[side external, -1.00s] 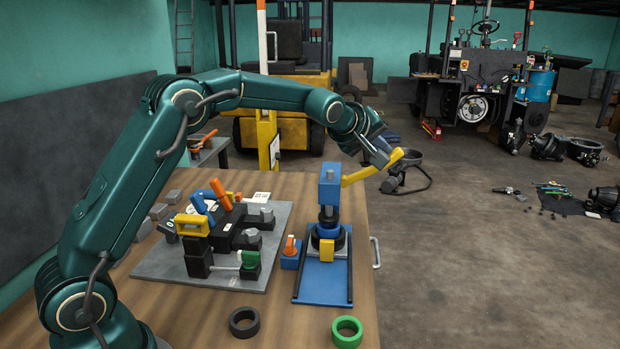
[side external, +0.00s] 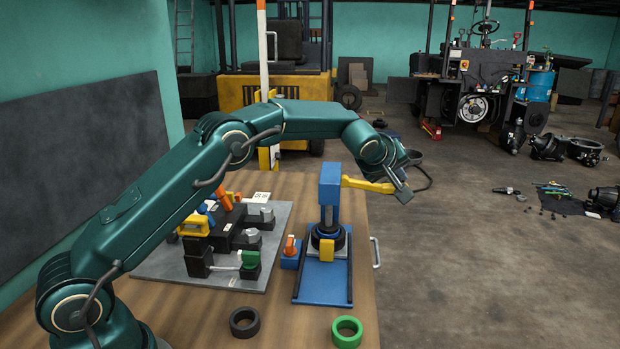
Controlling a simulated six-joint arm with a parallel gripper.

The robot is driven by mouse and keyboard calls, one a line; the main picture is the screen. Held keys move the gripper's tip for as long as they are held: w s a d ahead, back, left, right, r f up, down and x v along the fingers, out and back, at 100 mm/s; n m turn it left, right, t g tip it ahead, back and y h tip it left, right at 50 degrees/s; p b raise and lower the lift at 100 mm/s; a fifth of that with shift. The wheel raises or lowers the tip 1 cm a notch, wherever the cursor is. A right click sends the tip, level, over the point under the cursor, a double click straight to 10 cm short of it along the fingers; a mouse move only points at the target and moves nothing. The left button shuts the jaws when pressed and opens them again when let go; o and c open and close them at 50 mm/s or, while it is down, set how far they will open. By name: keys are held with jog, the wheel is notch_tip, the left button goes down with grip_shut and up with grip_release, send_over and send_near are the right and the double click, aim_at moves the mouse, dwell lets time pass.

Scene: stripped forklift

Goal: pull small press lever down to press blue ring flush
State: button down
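The small blue press (side external: 330,181) stands upright on a blue base (side external: 322,284) near the right edge of the bench. Its yellow lever (side external: 362,184) sticks out to the right and slopes slightly down. My gripper (side external: 399,188) is at the outer end of the lever and appears to touch it. Its fingers are too small and dark to show whether they are open or shut. A dark round part (side external: 328,232) sits low in the press, above a yellow block (side external: 327,250). The blue ring cannot be clearly told apart there.
A black ring (side external: 244,322) and a green ring (side external: 347,331) lie at the front of the bench. A grey plate (side external: 217,282) with fixtures and tools lies left of the press. An orange-handled switch (side external: 290,247) stands beside the press. Right of the bench is open floor.

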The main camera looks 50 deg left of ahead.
jog(key=shift+w+d+f, duration=0.1)
jog(key=shift+d+f, duration=0.05)
jog(key=shift+f, duration=0.55)
jog(key=shift+d+f, duration=0.1)
jog(key=shift+f, duration=0.7)
jog(key=s+d+r, duration=0.2)
jog(key=r, duration=0.3)
jog(key=s+d+r, duration=0.2)
jog(key=d+r, duration=0.1)
jog(key=r, duration=0.3)
jog(key=shift+d+r, duration=0.25)
jog(key=shift+d, duration=0.1)
